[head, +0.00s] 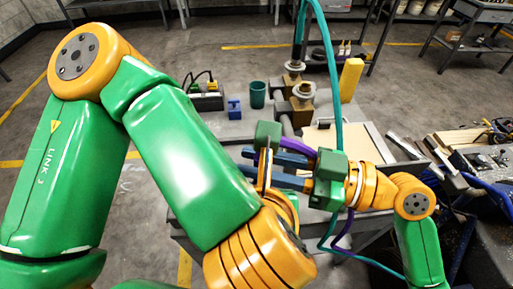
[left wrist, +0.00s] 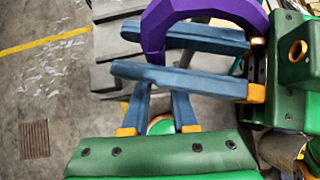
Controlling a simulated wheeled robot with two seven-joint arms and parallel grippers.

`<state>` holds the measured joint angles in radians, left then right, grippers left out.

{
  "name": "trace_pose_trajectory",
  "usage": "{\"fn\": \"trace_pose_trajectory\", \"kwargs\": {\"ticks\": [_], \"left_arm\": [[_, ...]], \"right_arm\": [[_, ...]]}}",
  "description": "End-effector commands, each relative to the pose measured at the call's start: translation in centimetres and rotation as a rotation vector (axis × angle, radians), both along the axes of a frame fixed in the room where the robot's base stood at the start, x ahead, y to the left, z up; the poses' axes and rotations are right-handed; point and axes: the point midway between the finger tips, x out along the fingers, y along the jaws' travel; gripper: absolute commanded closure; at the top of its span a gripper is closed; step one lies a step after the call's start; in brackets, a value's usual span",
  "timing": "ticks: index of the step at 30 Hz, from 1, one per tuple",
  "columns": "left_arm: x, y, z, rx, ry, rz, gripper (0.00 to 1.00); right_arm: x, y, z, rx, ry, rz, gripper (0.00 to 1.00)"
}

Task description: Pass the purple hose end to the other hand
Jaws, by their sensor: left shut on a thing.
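The purple hose end (left wrist: 153,42) shows at the top of the left wrist view, curving up and right into the purple hose. In the head view the purple hose (head: 299,147) shows between the two grippers. My left gripper (left wrist: 162,92) is shut on the hose end; its fingertips are partly hidden behind a finger of my right gripper. My right gripper (head: 258,165) reaches in from the right, its blue fingers parallel and apart, one on each side of the hose end's lower part. Whether they touch it I cannot tell.
A teal hose (head: 331,75) hangs down beside my right gripper. On the grey bench behind are a green cup (head: 257,95), a blue block (head: 234,109) and a yellow post (head: 350,79). Clutter with blue hoses (head: 490,185) lies at right. Floor on the left is open.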

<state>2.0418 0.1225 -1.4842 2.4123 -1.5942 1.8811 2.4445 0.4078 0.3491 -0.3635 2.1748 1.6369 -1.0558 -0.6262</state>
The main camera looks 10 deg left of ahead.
Motion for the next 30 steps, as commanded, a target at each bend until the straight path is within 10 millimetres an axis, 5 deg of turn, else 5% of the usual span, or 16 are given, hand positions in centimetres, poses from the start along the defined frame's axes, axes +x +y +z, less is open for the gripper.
{"fn": "trace_pose_trajectory", "kwargs": {"ticks": [10, 13, 17, 18, 22, 30], "left_arm": [[0.00, 0.00, 0.01, 0.000, 0.000, 0.000, 1.00], [0.00, 0.00, 0.01, 0.000, 0.000, 0.000, 1.00], [0.00, 0.00, 0.01, 0.000, 0.000, 0.000, 1.00], [0.00, 0.00, 0.01, 0.000, 0.000, 0.000, 0.71], [0.00, 0.00, 0.01, 0.000, 0.000, 0.000, 0.39], [-0.04, -0.02, 0.06, 0.000, 0.000, 0.000, 0.39]], "right_arm": [[0.01, 0.90, -0.02, -0.002, -0.001, 0.000, 0.73], [0.02, 0.88, -0.02, -0.002, -0.001, 0.000, 0.98], [0.03, 0.87, -0.02, -0.002, -0.001, 0.000, 1.00], [0.03, 0.86, -0.01, -0.001, -0.001, -0.001, 1.00], [0.03, 0.86, -0.01, -0.001, -0.001, 0.000, 1.00], [0.02, 0.85, -0.01, -0.001, -0.001, 0.000, 1.00]]}}
